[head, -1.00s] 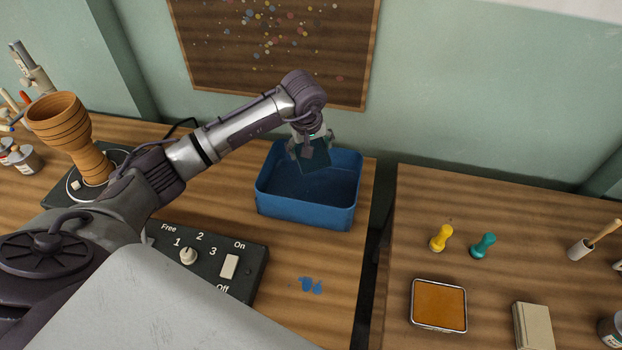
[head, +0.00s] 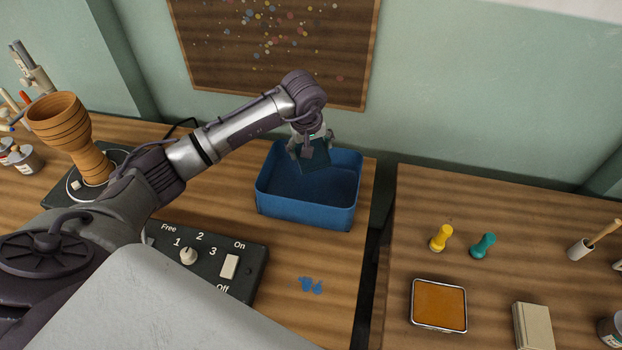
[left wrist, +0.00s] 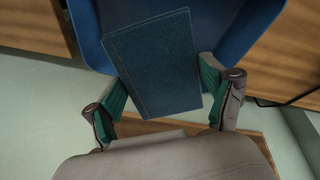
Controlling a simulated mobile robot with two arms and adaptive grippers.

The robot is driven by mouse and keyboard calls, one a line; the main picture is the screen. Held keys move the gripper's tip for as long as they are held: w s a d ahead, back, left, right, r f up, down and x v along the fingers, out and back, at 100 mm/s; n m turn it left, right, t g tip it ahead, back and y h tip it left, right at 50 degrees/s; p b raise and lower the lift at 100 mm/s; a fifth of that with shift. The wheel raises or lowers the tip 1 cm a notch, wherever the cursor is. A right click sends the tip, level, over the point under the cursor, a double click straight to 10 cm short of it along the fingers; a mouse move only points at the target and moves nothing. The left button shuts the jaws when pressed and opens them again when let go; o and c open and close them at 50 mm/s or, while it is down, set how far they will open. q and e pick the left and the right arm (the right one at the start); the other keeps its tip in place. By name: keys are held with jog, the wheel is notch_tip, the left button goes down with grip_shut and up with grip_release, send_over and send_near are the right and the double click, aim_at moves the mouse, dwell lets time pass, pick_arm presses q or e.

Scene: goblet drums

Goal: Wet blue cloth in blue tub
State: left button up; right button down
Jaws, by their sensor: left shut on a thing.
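The blue tub (head: 306,212) stands on the left table near its right edge, open at the top. My left gripper (head: 311,149) is over the back part of the tub, shut on the dark blue cloth (head: 315,160). The cloth is a flat folded rectangle held in the tub's opening. In the left wrist view the cloth (left wrist: 158,62) lies between the green-padded fingers of my gripper (left wrist: 165,100), with the tub wall (left wrist: 88,35) around it. Whether the cloth touches the tub's bottom cannot be told. My right gripper is not in view.
A wooden goblet drum (head: 85,140) stands on a turntable at left, beside a control box (head: 215,258). Blue splashes (head: 311,286) mark the table in front of the tub. A gap separates the right table, which holds an orange pad (head: 438,305) and yellow (head: 441,238) and teal (head: 482,246) stamps.

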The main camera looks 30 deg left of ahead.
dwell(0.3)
pick_arm(q)
jog(key=shift+r+p, duration=1.1)
jog(key=shift+r, duration=0.95)
